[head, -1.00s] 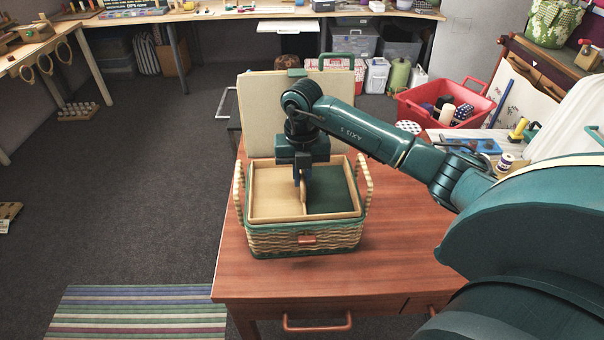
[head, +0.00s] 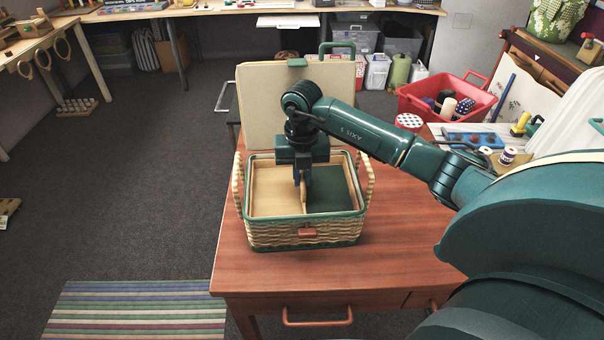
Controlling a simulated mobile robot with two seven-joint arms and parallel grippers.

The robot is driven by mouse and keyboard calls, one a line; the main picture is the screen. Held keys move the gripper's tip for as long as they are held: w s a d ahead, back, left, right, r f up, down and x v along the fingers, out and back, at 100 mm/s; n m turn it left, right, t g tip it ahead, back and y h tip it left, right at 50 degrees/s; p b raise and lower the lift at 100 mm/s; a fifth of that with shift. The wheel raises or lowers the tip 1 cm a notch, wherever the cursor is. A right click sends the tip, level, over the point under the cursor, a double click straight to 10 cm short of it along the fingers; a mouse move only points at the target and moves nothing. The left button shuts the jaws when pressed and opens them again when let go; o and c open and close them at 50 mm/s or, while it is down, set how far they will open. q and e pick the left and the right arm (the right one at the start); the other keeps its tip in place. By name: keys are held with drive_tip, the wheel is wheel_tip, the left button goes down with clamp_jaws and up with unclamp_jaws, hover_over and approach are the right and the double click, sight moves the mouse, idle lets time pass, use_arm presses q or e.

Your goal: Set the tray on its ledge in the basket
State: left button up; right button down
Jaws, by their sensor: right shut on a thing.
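The wicker basket (head: 275,236) stands on the red-brown table, with its padded lid (head: 262,105) open at the back and its two handles up at the sides. The tray (head: 272,190) is inside the basket mouth, roughly level and within the green rim. It has a pale wood part on the left and a dark green part on the right. My right gripper (head: 304,190) points down over the tray's middle and is shut on its upright central grip. The ledge is hidden, so I cannot tell whether the tray touches it. My left gripper is not in view.
The wooden table (head: 400,240) is bare around the basket front and right. A red bin (head: 480,98) with spools stands at the back right. A blue tray (head: 470,141) and small spools (head: 507,155) lie near my right arm.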

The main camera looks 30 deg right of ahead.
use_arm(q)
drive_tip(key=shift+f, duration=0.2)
use_arm(e)
drive_tip(key=shift+f, duration=0.35)
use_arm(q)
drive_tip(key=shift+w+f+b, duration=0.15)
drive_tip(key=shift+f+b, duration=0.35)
use_arm(e)
drive_tip(key=shift+f, duration=0.45)
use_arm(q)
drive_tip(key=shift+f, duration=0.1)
use_arm(e)
drive_tip(key=shift+f, duration=0.2)
drive_tip(key=c, duration=1.4)
unclamp_jaws()
drive_tip(key=shift+r, duration=0.1)
drive_tip(key=shift+w+r, duration=0.1)
drive_tip(key=shift+r, duration=0.5)
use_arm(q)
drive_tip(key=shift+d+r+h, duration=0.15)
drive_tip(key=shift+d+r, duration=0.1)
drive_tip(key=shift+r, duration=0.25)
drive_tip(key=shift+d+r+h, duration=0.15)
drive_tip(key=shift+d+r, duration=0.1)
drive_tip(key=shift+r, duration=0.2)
use_arm(e)
wheel_tip(320, 180, up, 6)
drive_tip(key=shift+r, duration=0.2)
drive_tip(key=shift+f, duration=0.1)
